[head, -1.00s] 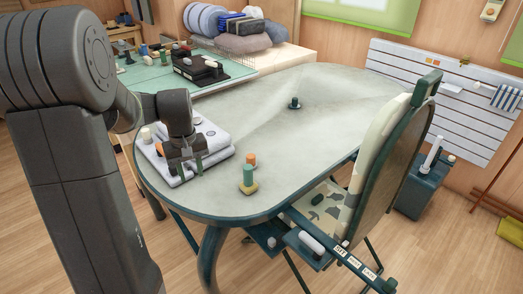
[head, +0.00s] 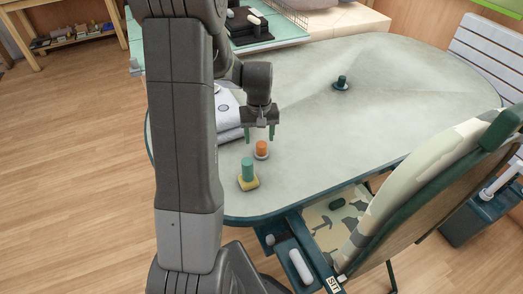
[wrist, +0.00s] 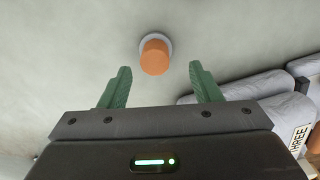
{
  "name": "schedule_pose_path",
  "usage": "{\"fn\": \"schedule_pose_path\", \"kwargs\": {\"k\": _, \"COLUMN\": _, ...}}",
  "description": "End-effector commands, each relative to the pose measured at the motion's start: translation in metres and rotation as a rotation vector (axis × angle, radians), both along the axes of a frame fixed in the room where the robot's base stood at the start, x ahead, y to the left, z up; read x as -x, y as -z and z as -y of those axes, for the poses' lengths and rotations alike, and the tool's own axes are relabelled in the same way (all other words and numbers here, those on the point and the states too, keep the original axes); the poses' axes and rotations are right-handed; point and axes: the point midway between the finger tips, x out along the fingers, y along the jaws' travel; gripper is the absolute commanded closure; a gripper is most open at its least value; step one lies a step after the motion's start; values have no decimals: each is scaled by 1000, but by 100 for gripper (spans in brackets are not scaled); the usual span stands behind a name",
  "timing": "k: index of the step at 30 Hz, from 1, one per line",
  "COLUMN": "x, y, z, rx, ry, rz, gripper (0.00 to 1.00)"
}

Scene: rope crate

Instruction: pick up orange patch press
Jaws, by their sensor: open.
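The orange patch press (head: 262,148) stands upright on the grey-green table (head: 375,110), on a pale round base. In the wrist view the orange patch press (wrist: 154,58) shows from above, beyond the fingertips and between their lines, a little left of centre. My gripper (head: 260,136) is open and empty, with green fingers pointing down just above and behind the press in the head view. In the wrist view my gripper (wrist: 160,80) has its two fingers wide apart, touching nothing.
A green cylinder on a yellow base (head: 248,175) stands close in front of the press. Light grey folded fabric (head: 228,115) lies to the left, partly hidden by my arm. A dark knob-like piece (head: 341,83) stands farther back. A camouflage-covered chair (head: 415,185) stands at the right edge.

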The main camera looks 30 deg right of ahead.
Motion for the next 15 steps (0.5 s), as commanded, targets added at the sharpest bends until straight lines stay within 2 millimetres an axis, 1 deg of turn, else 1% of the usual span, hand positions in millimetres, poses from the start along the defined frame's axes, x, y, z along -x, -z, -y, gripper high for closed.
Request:
{"fn": "schedule_pose_path", "kwargs": {"k": 3, "x": 5, "y": 20, "z": 3, "rx": -4, "ry": 2, "rz": -5, "gripper": 42}}
{"fn": "schedule_pose_path", "kwargs": {"k": 7, "x": 5, "y": 37, "z": 4, "rx": -2, "ry": 1, "rz": -3, "gripper": 42}}
{"fn": "schedule_pose_path", "kwargs": {"k": 10, "x": 5, "y": 44, "z": 4, "rx": -2, "ry": 0, "rz": -2, "gripper": 42}}
{"fn": "schedule_pose_path", "kwargs": {"k": 15, "x": 5, "y": 44, "z": 4, "rx": -1, "ry": 0, "rz": -2, "gripper": 42}}
